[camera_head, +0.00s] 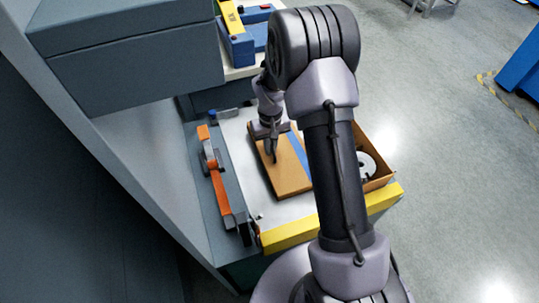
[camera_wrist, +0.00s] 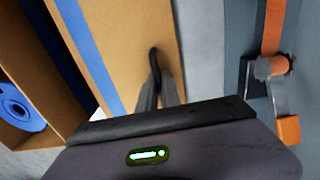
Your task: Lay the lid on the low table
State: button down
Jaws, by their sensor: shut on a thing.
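The lid (camera_head: 290,178) is a flat tan cardboard-like panel with a blue stripe along its right side. It appears flat on or just above the pale top of the low table (camera_head: 262,213); I cannot tell whether it touches. My gripper (camera_head: 271,152) is shut on the lid from above, near its middle. In the wrist view, the lid (camera_wrist: 125,45) fills the upper centre, and the fingers of my gripper (camera_wrist: 158,80) close at a small dark handle-like part on it. My arm hides some of the lid's right side in the head view.
A grey-and-orange rail device (camera_head: 220,190) lies left. Yellow edging (camera_head: 287,236) marks the table front. A grey cabinet (camera_head: 135,55) rises behind left.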

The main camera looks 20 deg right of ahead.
jog(key=shift+f, duration=0.95)
jog(key=shift+f, duration=0.2)
jog(key=c, duration=1.5)
grip_release()
jog(key=shift+c, duration=0.2)
jog(key=shift+r, duration=0.1)
